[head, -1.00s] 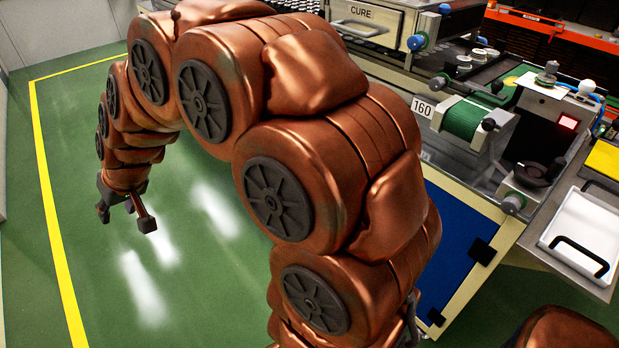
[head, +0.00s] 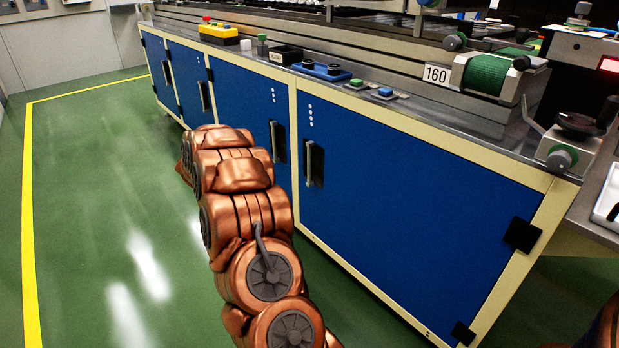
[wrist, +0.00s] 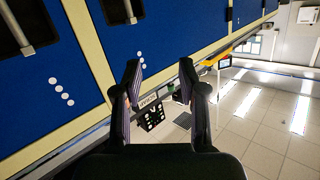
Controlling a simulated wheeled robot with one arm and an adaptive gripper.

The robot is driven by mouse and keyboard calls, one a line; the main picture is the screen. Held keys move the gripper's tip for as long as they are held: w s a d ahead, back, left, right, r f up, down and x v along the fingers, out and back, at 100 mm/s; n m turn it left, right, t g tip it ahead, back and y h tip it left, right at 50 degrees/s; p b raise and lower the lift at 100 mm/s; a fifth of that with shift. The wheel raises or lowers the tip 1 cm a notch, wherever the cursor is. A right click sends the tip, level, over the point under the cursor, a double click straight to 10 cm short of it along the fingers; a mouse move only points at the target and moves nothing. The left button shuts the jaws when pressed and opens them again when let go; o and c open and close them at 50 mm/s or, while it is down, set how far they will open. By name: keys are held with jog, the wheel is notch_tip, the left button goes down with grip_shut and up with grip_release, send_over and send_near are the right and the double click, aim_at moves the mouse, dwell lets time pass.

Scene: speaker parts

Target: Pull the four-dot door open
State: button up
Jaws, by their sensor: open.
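The four-dot door (head: 420,190) is the large blue cabinet door at the right in the head view. It looks shut, with a column of white dots and a vertical grey bar handle (head: 314,163) over a dark recess near its left edge. In the wrist view, which is upside down, this door (wrist: 50,62) is at the left, with its handle (wrist: 18,27) at the upper left. My gripper (wrist: 160,80) is open and empty in the wrist view, apart from the handle. It is hidden behind my arm in the head view.
The three-dot door (head: 240,105) and its handle (head: 280,141) adjoin on the left, with more blue doors beyond. A worktop edge (head: 400,115) runs above, carrying a yellow button box (head: 218,33) and a blue tray (head: 322,70). Green floor (head: 90,200) is clear at the left.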

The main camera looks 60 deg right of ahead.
jog(key=s+d+f+m+g+h+b, duration=0.2)
jog(key=s+d+f+g+h+b, duration=0.15)
jog(key=s+d+f, duration=0.4)
jog(key=m+g+b, duration=0.2)
jog(key=m+g, duration=0.1)
jog(key=g, duration=0.2)
send_near(309, 162)
jog(key=d+f, duration=0.1)
jog(key=d, duration=0.2)
jog(key=shift+h, duration=0.45)
jog(key=shift+d+f+b, duration=0.1)
jog(key=shift+d+b, duration=1.45)
jog(key=shift+d, duration=2.4)
grip_shut()
